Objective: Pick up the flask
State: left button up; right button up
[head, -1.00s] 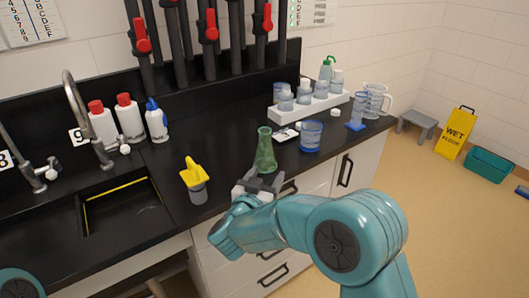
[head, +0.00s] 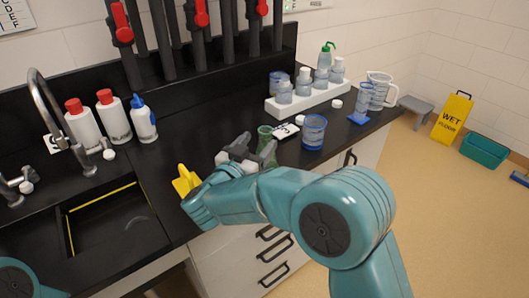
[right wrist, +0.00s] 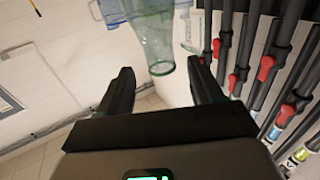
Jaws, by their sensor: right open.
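The flask (head: 265,138) is green, see-through glass and stands on the black counter near its front edge. In the head view my right gripper and wrist hide most of its lower part. My right gripper (head: 243,150) is open and empty, just left of the flask's neck. In the right wrist view the flask (right wrist: 155,38) appears mouth-down, its rim close to the gap between the two fingertips (right wrist: 163,80); neither finger visibly touches it. My left gripper is out of view.
A white bottle rack (head: 308,103) is behind. A yellow-topped item (head: 186,180) and the sink (head: 115,220) lie to the left. Red-handled taps (head: 201,18) rise at the back.

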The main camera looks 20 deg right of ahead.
aim_at(263, 137)
jog(key=p+x, duration=0.1)
jog(key=x, duration=0.5)
jog(key=shift+w+d, duration=0.15)
jog(key=shift+w, duration=0.1)
grip_shut()
